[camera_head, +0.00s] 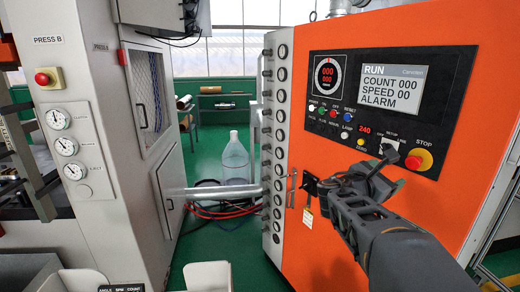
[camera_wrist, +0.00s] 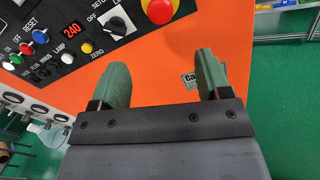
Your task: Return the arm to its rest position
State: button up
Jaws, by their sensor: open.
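My gripper (camera_head: 372,176) is in front of the orange machine panel (camera_head: 340,236), below the control area in the head view. In the wrist view my gripper (camera_wrist: 161,72) has its two dark green fingers spread well apart. Only the orange panel shows between them, so it holds nothing. My arm reaches in from the lower right of the head view. Whether the fingers touch the panel cannot be told.
A red stop button (camera_wrist: 160,10) and a black selector knob (camera_wrist: 117,22) are close above the fingers. A display (camera_head: 390,92) is higher up. A grey press cabinet (camera_head: 95,130) stands left.

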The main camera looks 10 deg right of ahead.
jog(key=s+a+f+m+g+y, duration=0.2)
jog(key=a+f+m+y, duration=0.15)
jog(key=f+m, duration=0.3)
jog(key=s+a+f+m+g+y, duration=0.1)
jog(key=s+a+f+m+y, duration=0.15)
jog(key=f+m+y, duration=0.35)
jog(key=s+a+f+m+y, duration=0.3)
jog(key=a, duration=0.6)
jog(key=s+a+f+m+t+y, duration=0.1)
jog(key=s+a+f+m+y, duration=0.2)
jog(key=a, duration=0.6)
jog(key=shift+s+a+f+t+y, duration=0.15)
jog(key=shift+s+f+t+y, duration=0.15)
jog(key=shift+s+f+y, duration=0.35)
jog(key=shift+w+r, duration=0.1)
jog(key=shift+w, duration=0.05)
